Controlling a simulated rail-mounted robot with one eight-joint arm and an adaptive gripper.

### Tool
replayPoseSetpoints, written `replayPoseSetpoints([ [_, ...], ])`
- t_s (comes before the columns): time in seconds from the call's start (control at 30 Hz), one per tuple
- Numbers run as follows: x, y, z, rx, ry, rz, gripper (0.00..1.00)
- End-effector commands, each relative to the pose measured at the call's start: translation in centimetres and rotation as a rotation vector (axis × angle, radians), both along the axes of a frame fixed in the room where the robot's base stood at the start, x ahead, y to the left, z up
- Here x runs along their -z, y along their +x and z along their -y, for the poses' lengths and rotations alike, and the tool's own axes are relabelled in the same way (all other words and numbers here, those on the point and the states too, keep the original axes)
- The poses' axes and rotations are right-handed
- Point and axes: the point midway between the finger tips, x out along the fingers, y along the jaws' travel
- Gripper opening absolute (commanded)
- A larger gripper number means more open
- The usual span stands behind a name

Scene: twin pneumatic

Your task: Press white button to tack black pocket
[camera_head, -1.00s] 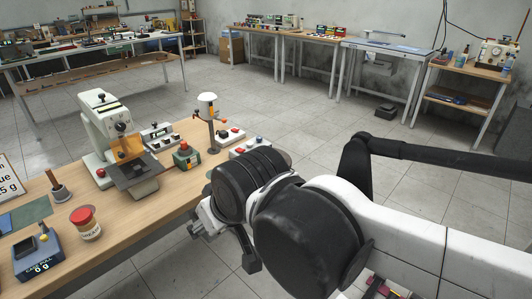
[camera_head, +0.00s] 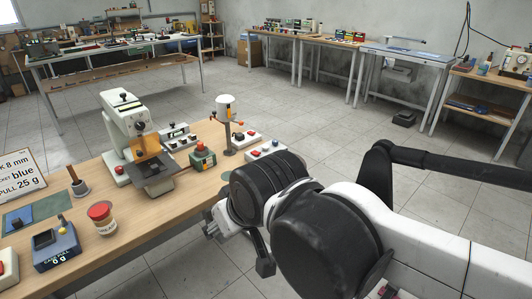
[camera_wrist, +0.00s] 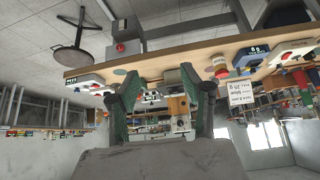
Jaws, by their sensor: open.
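A white bench machine (camera_head: 127,118) with an orange guard (camera_head: 150,148) stands on the wooden table in the head view. A dark square plate (camera_head: 153,167) lies on its bed. I cannot tell whether that is the black pocket. A white control box with several small buttons (camera_head: 178,135) stands just behind the machine, and a green box with a red button (camera_head: 203,156) is to its right. I cannot make out a white button for sure.
The wooden table (camera_head: 130,240) also bears a red-lidded jar (camera_head: 102,217), a blue scale (camera_head: 55,246), a sign (camera_head: 20,174), a white-headed post (camera_head: 226,125) and a white box with coloured buttons (camera_head: 266,150). Open floor lies behind it.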

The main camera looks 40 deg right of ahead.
Motion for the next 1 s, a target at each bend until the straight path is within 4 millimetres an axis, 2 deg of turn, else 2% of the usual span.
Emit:
replayPoseSetpoints([
  [0.43, 0.0, 0.0, 0.0, 0.0, 0.0, 0.0, 0.41],
  [0.73, 0.0, 0.0, 0.0, 0.0, 0.0, 0.0, 0.01],
  [1.0, 0.0, 0.0, 0.0, 0.0, 0.0, 0.0, 0.0],
])
